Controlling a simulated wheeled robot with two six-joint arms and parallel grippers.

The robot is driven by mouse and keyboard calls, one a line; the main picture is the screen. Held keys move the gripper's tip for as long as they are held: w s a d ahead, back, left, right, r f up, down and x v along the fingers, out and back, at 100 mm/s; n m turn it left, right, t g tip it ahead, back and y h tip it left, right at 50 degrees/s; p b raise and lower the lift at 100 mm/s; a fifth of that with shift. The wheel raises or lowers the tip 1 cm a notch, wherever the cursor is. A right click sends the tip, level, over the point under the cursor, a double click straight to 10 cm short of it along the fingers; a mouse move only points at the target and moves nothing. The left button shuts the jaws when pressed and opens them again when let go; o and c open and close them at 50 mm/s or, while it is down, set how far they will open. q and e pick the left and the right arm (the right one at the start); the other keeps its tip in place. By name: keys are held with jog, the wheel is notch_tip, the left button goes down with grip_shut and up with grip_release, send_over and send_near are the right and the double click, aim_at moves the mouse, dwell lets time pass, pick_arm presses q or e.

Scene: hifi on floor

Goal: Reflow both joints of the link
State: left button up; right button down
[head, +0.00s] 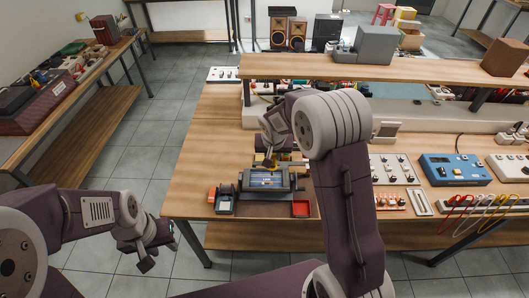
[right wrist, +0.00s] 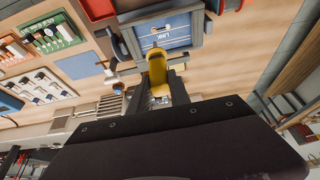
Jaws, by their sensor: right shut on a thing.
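The link is a blue block (head: 268,180) marked LINK, held in a grey vise-like fixture (head: 262,194) near the bench's front edge. It also shows upside down in the right wrist view (right wrist: 175,32). My right gripper (head: 268,150) is above the fixture, shut on a yellow-handled tool that looks like a soldering iron (right wrist: 158,72). The tool's thin tip points at the blue block's near edge. I cannot tell whether it touches.
A red tray (head: 301,208) stands right of the fixture, and a small dark holder (head: 225,200) stands left of it. A blue meter box (head: 455,170), switch panels and coloured leads lie to the right. A raised shelf (head: 330,68) crosses behind. Bare bench lies left.

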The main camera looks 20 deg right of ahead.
aim_at(272, 166)
jog(key=shift+f+b, duration=0.3)
jog(key=shift+f, duration=0.05)
notch_tip(272, 166, down, 4)
jog(key=b, duration=0.3)
jog(key=shift+a+r, duration=0.1)
jog(key=shift+r, duration=0.05)
jog(key=shift+f, duration=0.25)
jog(key=shift+b, duration=0.35)
jog(key=shift+f+b, duration=0.4)
dwell(0.7)
jog(key=shift+s+f, duration=0.1)
jog(key=shift+s, duration=0.05)
dwell(2.9)
notch_tip(272, 166, up, 5)
jog(key=p, duration=0.3)
jog(key=shift+f, duration=0.15)
